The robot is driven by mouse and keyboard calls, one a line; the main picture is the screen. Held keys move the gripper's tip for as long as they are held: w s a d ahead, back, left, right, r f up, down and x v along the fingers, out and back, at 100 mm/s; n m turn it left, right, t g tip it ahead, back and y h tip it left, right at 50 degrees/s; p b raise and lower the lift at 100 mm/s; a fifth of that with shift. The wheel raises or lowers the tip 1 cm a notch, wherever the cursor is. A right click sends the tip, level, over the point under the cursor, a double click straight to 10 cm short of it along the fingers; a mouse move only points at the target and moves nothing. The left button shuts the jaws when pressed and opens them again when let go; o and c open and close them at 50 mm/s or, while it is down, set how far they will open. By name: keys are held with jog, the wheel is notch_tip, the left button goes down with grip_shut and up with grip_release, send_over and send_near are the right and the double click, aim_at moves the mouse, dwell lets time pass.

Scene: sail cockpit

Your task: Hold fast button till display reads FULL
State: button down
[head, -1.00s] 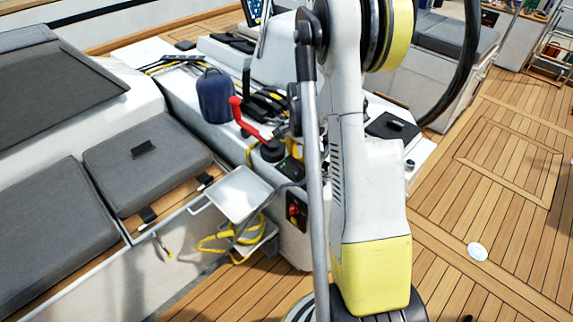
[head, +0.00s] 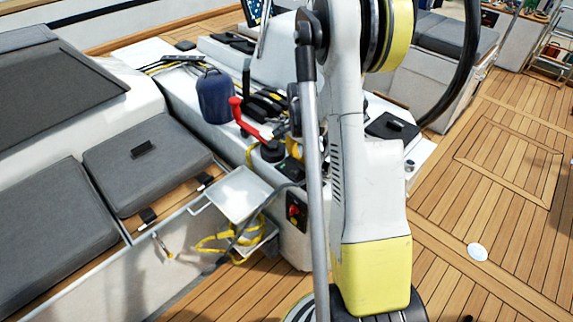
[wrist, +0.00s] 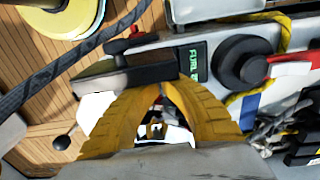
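In the wrist view, my gripper (wrist: 162,88) has two yellow ribbed fingers whose tips come together at a dark control box (wrist: 130,70). I cannot tell whether they touch it. The fast button cannot be made out; the fingertips cover part of the box. A small dark display (wrist: 193,60) with green letters that look like "FURL" sits just right of the tips; its lower part is hard to read. In the head view, the control panel (head: 288,167) is on the console beside a red-handled winch, and my arm hides most of my gripper.
A black winch drum (wrist: 243,62) stands right of the display, with its red handle (head: 240,115) in the head view. A dark rope (wrist: 70,65) crosses the wrist view's left. A red switch (head: 293,210) is on the console side. A white tray (head: 238,195) stands close by.

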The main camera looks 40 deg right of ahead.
jog(key=shift+f, duration=0.15)
jog(key=shift+f+b, duration=1.15)
jog(key=shift+f, duration=0.55)
jog(key=shift+r, duration=0.1)
dwell(1.6)
notch_tip(320, 180, up, 9)
jog(key=p, duration=0.5)
dwell(0.4)
